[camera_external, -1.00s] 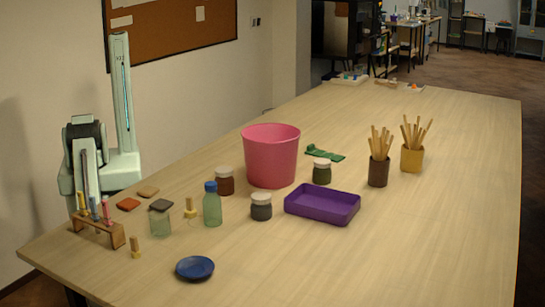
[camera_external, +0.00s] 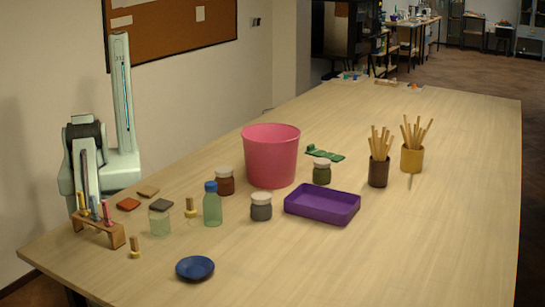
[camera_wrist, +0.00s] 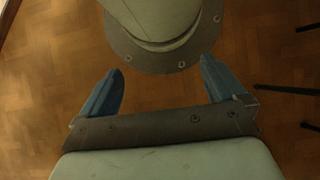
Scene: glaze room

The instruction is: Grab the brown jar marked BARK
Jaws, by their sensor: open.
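A brown jar (camera_external: 224,182) with a pale lid stands on the table, just left of the pink bucket. No marking on it is legible at this size. A grey jar (camera_external: 261,208) and a green jar (camera_external: 321,173), both with pale lids, stand nearby. My gripper (camera_wrist: 162,68) shows in the wrist view with its two blue fingers spread apart and nothing between them. Wooden floor lies below it, and no jar is in that view. The external view shows my folded arm at the table's left end, but the gripper cannot be made out there.
A pink bucket (camera_external: 270,160) stands right of the brown jar. A green-tinted bottle (camera_external: 212,207) with a blue cap stands in front of it. A purple tray (camera_external: 321,207), blue dish (camera_external: 195,268), tube rack (camera_external: 99,229) and two stick holders (camera_external: 378,173) surround it. The table's right front is clear.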

